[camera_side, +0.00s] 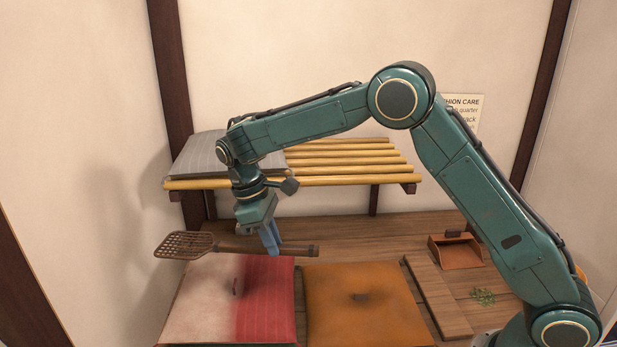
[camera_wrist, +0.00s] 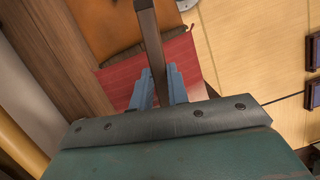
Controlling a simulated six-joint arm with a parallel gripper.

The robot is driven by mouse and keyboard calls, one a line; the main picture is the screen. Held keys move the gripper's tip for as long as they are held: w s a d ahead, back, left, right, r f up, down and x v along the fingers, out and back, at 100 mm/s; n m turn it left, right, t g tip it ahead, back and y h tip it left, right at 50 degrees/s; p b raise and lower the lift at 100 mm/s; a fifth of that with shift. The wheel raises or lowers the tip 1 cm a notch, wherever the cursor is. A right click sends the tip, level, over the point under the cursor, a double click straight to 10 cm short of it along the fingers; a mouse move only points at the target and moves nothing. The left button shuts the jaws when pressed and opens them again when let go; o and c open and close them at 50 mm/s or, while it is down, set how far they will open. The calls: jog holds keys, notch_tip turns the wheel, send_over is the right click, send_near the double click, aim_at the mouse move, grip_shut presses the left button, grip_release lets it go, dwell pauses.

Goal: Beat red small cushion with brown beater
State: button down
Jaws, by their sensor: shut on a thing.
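The brown beater (camera_side: 187,245) has a flat lattice head and a straight handle, and lies roughly level in the air in the side view. My gripper (camera_side: 271,243) is shut on its handle, with the blue fingers around it. The handle also shows between the blue fingers (camera_wrist: 157,93) in the wrist view. The red small cushion (camera_side: 268,299) lies below the beater. Its left part is pale and dusty, its right part clean red, with a dark tuft in the middle. The beater is apart from the cushion. In the wrist view the red cushion (camera_wrist: 185,55) is partly hidden by the handle.
An orange cushion (camera_side: 385,310) lies to the right of the red one. A slatted bamboo rack (camera_side: 350,160) with a grey cushion (camera_side: 205,152) stands behind. A wooden board (camera_side: 437,297), a brown dustpan-like tray (camera_side: 457,255) and green bits (camera_side: 483,296) lie at the right.

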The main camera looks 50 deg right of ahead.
jog(key=shift+w+a+m+y, duration=0.1)
jog(key=shift+w+m+y, duration=0.2)
jog(key=shift+w+m, duration=0.6)
jog(key=shift+w+d+r+m+g+y, duration=0.15)
jog(key=shift+w+m+g, duration=0.1)
jog(key=shift+m, duration=0.55)
jog(key=shift+w+d+f+m+g+y, duration=0.15)
jog(key=shift+w+m+g, duration=0.1)
jog(key=shift+m, duration=0.55)
jog(key=shift+r, duration=0.1)
jog(key=shift+w+a+f+g, duration=0.1)
jog(key=shift+w+f+g, duration=0.2)
jog(key=shift+f, duration=1)
jog(key=shift+w+f+g, duration=0.15)
jog(key=shift+f+g, duration=0.3)
jog(key=shift+f, duration=0.9)
jog(key=shift+w+a+f+g, duration=0.1)
jog(key=shift+w+f+g, duration=0.2)
jog(key=shift+f, duration=1)
notch_tip(320, 180, up, 8)
jog(key=s+t, duration=0.1)
jog(key=t, duration=0.1)
jog(key=shift+s, duration=0.25)
jog(key=shift+d+f, duration=0.1)
